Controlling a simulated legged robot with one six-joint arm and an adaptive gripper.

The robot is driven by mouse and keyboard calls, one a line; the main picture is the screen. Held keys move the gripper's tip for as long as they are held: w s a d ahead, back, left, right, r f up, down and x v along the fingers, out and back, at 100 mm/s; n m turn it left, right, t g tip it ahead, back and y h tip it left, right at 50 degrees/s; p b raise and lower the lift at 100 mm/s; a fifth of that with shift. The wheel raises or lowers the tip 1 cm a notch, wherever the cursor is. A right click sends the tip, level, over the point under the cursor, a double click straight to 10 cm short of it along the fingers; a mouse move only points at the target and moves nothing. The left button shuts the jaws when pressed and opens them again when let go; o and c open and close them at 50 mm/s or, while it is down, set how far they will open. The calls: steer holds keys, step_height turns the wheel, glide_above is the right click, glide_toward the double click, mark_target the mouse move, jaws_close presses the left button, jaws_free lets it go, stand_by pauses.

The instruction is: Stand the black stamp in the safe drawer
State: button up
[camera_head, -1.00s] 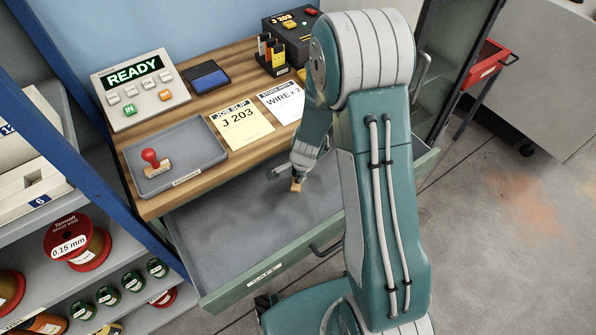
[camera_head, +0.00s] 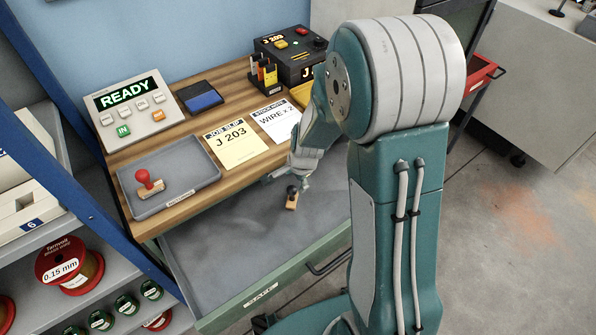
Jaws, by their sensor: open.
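The black stamp (camera_head: 291,201), a wooden block with a dark knob, is in the open grey drawer labelled SAFE (camera_head: 225,262). It appears upright on the drawer floor, toward the right side. My gripper (camera_head: 284,181) is open just above and around the stamp's knob. I cannot tell whether its fingers still touch the knob. My arm hides the drawer's right end.
The bench holds a READY panel (camera_head: 128,102), a blue ink pad (camera_head: 202,98), a yellow job slip (camera_head: 236,145), a white stock note (camera_head: 274,122) and a dark device (camera_head: 291,54). Shelves with wire spools (camera_head: 70,266) stand at left. The drawer's left part is empty.

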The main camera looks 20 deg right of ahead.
steer(key=s+r+n+t, duration=0.1)
steer(key=s+r+n, duration=0.3)
steer(key=r, duration=0.5)
steer(key=s+r+n+t, duration=0.1)
steer(key=s+r+n, duration=0.35)
steer(key=r, duration=0.45)
steer(key=s+r+n+t, duration=0.1)
steer(key=s+r+n, duration=0.5)
steer(key=s, duration=0.5)
steer(key=shift+s+a+r+h, duration=0.15)
steer(key=shift+r+h, duration=0.25)
steer(key=shift+r, duration=0.1)
